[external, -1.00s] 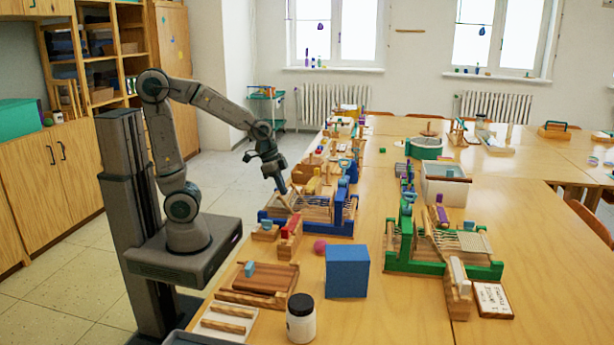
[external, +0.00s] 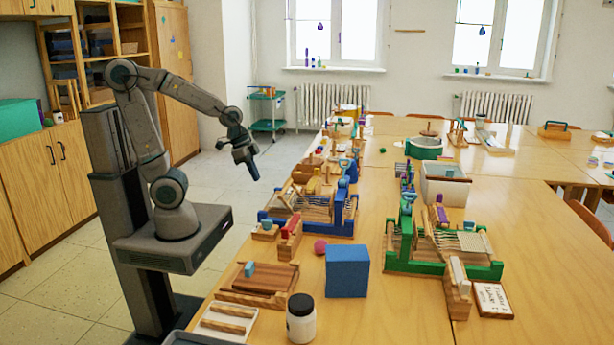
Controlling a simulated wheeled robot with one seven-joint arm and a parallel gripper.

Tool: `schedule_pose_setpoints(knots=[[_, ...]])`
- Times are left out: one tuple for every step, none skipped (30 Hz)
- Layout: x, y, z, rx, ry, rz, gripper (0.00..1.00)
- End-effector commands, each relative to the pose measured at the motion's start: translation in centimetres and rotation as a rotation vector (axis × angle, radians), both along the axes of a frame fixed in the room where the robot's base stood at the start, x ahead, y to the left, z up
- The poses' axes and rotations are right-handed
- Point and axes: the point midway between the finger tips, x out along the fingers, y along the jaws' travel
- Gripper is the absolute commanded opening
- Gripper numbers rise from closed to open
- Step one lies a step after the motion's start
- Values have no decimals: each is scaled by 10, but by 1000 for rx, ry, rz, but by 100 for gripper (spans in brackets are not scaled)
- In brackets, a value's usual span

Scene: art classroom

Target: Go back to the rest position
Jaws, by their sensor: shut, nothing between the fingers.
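My gripper (external: 254,172) is shut and empty. It points down and a little to the right. It hangs in the air left of the table's edge, over the floor and apart from everything on the table. The closest large item is the loom with the blue frame (external: 337,216), below and to the right of the gripper. The fingertips are small in this view.
The long wooden table (external: 400,310) carries a green-framed loom (external: 440,267), a blue box (external: 347,271), a dark-lidded jar (external: 301,318) and a wooden tray (external: 284,277). Wooden cabinets (external: 30,190) line the left wall.

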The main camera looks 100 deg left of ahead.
Motion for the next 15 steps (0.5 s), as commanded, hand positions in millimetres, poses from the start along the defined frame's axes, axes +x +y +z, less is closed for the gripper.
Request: schedule_pose_setpoints(knots=[[1, 0, -2, -2, 5, -2, 0], [0, 0, -1, -2, 4, -1, 0], [-6, 1, 2, -2, 0, 0, 0], [-11, 1, 4, -1, -5, 2, 0], [-16, 2, 7, -1, -10, 4, 0], [-25, 2, 9, -2, -17, 4, 0], [-30, 3, 10, -2, -22, 6, 0], [-35, 3, 11, -4, -25, 7, 0], [-40, 1, 13, -5, -28, 5, 0], [-42, -1, 15, -7, -29, 3, 0], [-42, -4, 18, -8, -29, 1, 0], [-39, -10, 24, -10, -24, -5, 0], [-36, -16, 30, -12, -18, -10, 0], [-31, -24, 36, -16, -11, -16, 0], [-24, -36, 45, -20, 0, -23, 0]])
